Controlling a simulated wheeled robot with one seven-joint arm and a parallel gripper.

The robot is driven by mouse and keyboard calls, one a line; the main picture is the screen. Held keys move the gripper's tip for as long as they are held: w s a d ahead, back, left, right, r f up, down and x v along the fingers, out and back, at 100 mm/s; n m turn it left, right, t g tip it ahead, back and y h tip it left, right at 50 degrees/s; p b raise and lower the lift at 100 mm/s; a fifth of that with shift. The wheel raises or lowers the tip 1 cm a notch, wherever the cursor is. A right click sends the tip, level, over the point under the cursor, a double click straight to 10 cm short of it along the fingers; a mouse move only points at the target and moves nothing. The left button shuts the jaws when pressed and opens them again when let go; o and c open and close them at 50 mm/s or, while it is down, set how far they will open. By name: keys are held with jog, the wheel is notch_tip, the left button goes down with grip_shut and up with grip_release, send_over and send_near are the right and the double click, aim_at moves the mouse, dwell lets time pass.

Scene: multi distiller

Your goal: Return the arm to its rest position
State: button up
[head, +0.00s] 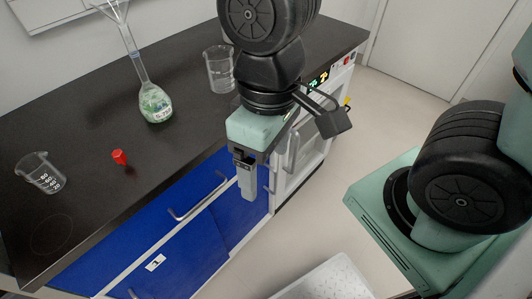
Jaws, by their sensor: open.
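My gripper (246,188) hangs pointing down from my black and green arm, in the middle of the head view. It appears in front of the blue cabinet doors, just off the counter's front edge. Its jaws are open, seen nearly edge-on, and nothing shows between them. My arm rises out of the top of the picture. It hides part of the counter behind it.
The dark counter (85,205) holds a long-necked flask (155,104) with green contents, a red stopper (119,157), a left beaker (40,173) and a back beaker (219,70). Blue cabinets (180,250) have protruding handles. A white perforated box (325,280) stands below.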

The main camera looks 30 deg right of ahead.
jog(key=shift+a+r+n+t, duration=0.1)
jog(key=shift+r+n+t, duration=0.3)
jog(key=shift+n, duration=0.2)
notch_tip(320, 180, up, 5)
jog(key=p, duration=0.5)
